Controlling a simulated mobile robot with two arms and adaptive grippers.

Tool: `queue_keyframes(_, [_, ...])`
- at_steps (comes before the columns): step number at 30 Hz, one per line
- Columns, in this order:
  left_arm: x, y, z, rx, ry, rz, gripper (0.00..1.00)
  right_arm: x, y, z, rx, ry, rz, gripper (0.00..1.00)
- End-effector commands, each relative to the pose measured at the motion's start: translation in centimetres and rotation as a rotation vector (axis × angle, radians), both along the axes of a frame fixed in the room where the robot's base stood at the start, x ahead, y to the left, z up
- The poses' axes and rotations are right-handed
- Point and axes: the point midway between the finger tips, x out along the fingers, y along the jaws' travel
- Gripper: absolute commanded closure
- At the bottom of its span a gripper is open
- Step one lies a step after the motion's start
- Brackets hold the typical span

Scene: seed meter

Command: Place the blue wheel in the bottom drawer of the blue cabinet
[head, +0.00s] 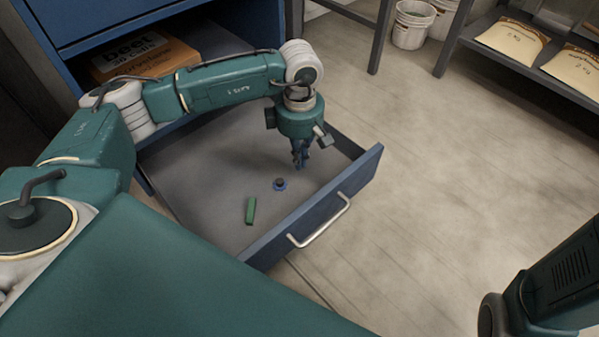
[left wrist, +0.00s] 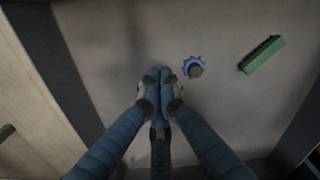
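The blue wheel (head: 280,184), a small toothed piece with a dark hub, lies on the floor of the open bottom drawer (head: 362,178) of the blue cabinet (head: 110,22). It also shows in the left wrist view (left wrist: 194,67), just right of my fingertips and apart from them. My left gripper (head: 300,163) points down into the drawer, beside the wheel. Its fingertips (left wrist: 160,76) are together with nothing between them. My right gripper is out of view; only part of that arm shows at the lower right.
A green block (head: 250,210) lies in the drawer near the wheel; it also shows in the left wrist view (left wrist: 262,54). A cardboard box (head: 145,55) sits in the cabinet above the drawer. A shelf with bags (head: 512,40) and white buckets (head: 412,25) stand at the back right.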

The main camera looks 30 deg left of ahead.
Motion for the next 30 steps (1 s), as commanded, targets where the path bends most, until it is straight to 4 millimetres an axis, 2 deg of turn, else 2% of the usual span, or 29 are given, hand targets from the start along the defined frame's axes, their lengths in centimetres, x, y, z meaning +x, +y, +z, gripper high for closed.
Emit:
queue_keyframes(6, [-0.1, 0.0, -3.7, 0.0, 0.002, 0.0, 1.0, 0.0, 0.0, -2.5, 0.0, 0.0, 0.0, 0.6])
queue_keyframes(8, [0.0, 0.0, -4.2, 0.0, 0.002, 0.0, 1.0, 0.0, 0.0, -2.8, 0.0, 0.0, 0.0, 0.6])
queue_keyframes(16, [0.0, 0.0, -4.0, 0.0, 0.001, 0.0, 1.0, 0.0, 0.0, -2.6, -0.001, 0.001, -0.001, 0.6])
queue_keyframes(28, [0.0, 0.0, -5.2, 0.0, 0.002, -0.001, 1.0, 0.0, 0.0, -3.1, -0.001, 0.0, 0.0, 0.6])
queue_keyframes(29, [0.0, 0.0, -5.2, 0.0, 0.001, -0.001, 0.96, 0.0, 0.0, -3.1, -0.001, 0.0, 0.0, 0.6])
queue_keyframes(30, [0.0, 0.0, -5.1, 0.0, 0.001, -0.001, 0.89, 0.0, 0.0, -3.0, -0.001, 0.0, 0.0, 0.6])
